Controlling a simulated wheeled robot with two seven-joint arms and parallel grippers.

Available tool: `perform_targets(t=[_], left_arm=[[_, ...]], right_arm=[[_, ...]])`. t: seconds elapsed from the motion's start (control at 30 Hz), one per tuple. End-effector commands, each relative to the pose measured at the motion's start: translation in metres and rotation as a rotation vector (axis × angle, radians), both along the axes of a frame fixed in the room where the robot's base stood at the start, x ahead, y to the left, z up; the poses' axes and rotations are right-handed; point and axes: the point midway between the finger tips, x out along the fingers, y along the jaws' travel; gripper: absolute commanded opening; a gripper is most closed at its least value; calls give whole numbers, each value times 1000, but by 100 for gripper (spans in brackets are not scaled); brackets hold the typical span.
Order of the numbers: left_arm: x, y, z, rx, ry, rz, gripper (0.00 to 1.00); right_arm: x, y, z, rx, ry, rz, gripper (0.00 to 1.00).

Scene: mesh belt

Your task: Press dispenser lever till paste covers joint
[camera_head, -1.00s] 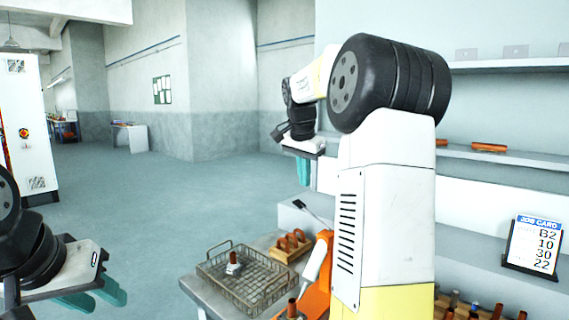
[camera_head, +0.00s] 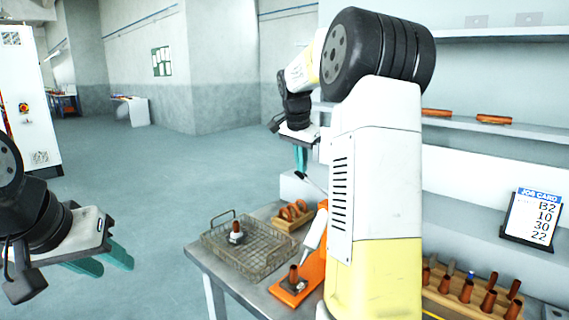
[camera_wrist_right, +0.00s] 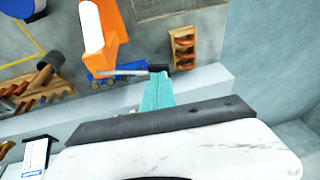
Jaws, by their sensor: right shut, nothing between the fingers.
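The dispenser has an orange stand (camera_wrist_right: 112,25) and a white cartridge (camera_head: 315,232). Its thin lever (camera_wrist_right: 118,73) ends in a dark grip (camera_head: 313,184). A copper pipe joint (camera_head: 294,273) stands upright on the orange base below the nozzle; I cannot make out paste on it. My right gripper (camera_head: 301,172) is shut and empty, pointing down, its teal fingertips at the lever's dark end; whether they touch is unclear. In the right wrist view the fingers (camera_wrist_right: 158,78) overlap that end. My left gripper (camera_head: 103,262) is open and empty, left of the table.
A rack of copper pipes (camera_head: 468,290) and a job card (camera_head: 533,216) are right. My right arm hides part of the table.

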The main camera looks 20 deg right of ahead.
Motion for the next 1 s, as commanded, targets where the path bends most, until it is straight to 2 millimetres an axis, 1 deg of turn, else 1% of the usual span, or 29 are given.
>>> perform_targets(t=[0.17,0.4,0.67,1.0], left_arm=[[0,0,0,0,0,0,36],[0,0,0,0,0,0,36],[0,0,0,0,0,0,36],[0,0,0,0,0,0,36]], right_arm=[[7,5,-9,-42,74,2,0],[17,10,-27,-131,222,2,0],[23,14,-46,-217,367,3,0],[21,13,-42,-213,362,0,0]])
